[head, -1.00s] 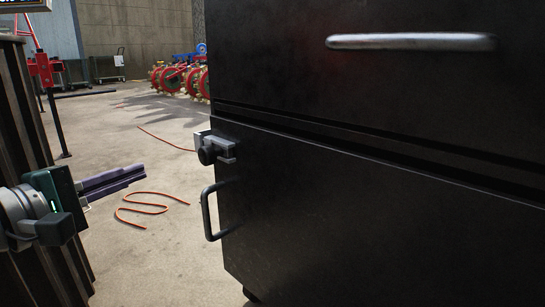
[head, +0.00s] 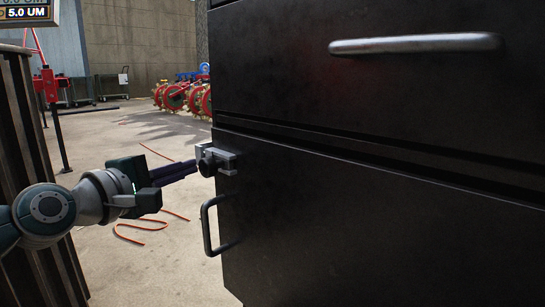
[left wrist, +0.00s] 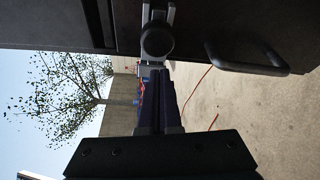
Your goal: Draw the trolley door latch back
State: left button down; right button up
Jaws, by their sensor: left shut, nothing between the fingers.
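The black trolley (head: 380,215) fills the right of the head view. Its door latch (head: 216,159), a grey bracket with a dark round knob, sits at the door's left edge. The latch also shows at the top middle of the left wrist view (left wrist: 157,38). My left gripper (head: 194,168) has its purple fingers shut and empty, with the tips close beside the latch knob. I cannot tell whether they touch it. In the left wrist view the fingers (left wrist: 158,75) point at the latch. My right gripper is in neither view.
A dark door handle (head: 208,225) stands out just below the latch. A silver drawer handle (head: 415,44) is higher on the trolley. A dark ribbed wall (head: 35,190) is at left. An orange cable (head: 140,237) lies on the open concrete floor.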

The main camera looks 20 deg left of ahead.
aim_at(205, 174)
pick_arm(q)
jog(key=shift+s+d+r+p, duration=0.15)
jog(key=shift+s+d+p, duration=0.25)
jog(key=shift+d, duration=0.4)
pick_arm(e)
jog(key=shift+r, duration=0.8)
pick_arm(q)
jog(key=d+p, duration=0.1)
jog(key=s+d+p, duration=0.1)
jog(key=d, duration=0.1)
jog(key=shift+s+r+p, duration=0.1)
jog(key=shift+r+p, duration=0.05)
jog(key=shift+p, duration=0.25)
jog(key=shift+s+d, duration=0.1)
jog(key=shift+d, duration=0.05)
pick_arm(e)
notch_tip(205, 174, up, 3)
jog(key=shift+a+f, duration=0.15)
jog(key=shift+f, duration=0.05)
pick_arm(q)
jog(key=shift+f, duration=0.3)
